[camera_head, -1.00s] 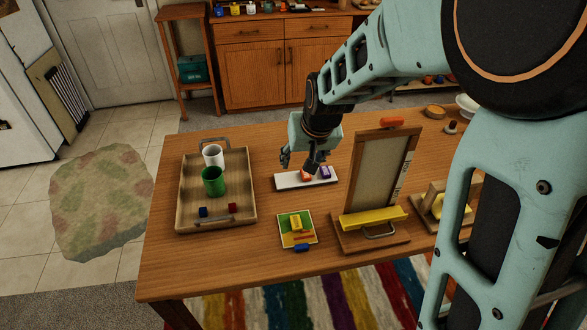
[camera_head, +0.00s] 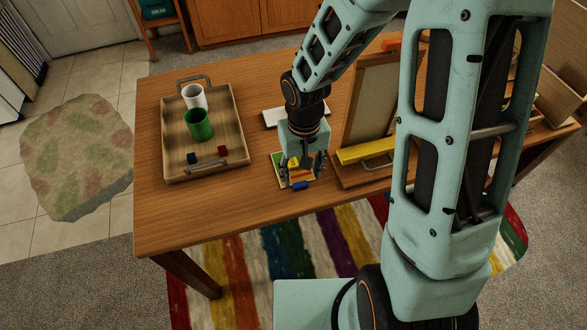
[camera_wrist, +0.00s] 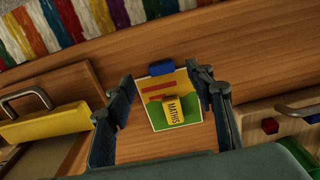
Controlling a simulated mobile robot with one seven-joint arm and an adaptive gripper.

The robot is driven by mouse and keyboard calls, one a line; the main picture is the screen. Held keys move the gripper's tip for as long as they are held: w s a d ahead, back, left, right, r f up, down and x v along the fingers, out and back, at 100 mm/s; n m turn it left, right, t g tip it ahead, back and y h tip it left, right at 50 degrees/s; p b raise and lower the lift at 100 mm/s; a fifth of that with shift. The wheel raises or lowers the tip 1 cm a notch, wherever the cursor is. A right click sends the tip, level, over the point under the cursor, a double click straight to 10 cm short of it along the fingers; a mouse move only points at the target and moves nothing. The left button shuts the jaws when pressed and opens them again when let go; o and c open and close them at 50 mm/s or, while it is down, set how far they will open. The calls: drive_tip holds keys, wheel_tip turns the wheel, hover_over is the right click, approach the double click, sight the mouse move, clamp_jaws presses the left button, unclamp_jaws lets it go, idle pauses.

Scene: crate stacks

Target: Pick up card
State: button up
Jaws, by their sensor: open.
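The card (camera_wrist: 187,111) lies flat on the wooden table, with a pale border, a yellow upper part and a green lower part. A yellow item marked MATHS (camera_wrist: 173,110) and red-orange strips show on its face. A blue block (camera_wrist: 161,69) sits at its edge. In the head view the card (camera_head: 280,164) is partly hidden by my gripper (camera_head: 303,168), which points down over it. In the wrist view my gripper (camera_wrist: 165,103) is open, with one finger on each side of the card and nothing held.
A wooden tray (camera_head: 172,172) with a white cup (camera_head: 194,96), a green cup (camera_head: 199,125) and small blocks stands to the left. An upright framed board with a yellow bar (camera_head: 365,153) stands close on the right. A white slab (camera_head: 272,118) lies behind.

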sight(301, 186)
wheel_tip(301, 186, down, 5)
drive_tip(key=shift+f+b, duration=0.1)
drive_tip(key=shift+b, duration=0.2)
drive_tip(key=shift+w, duration=0.1)
drive_tip(key=c, duration=1.1)
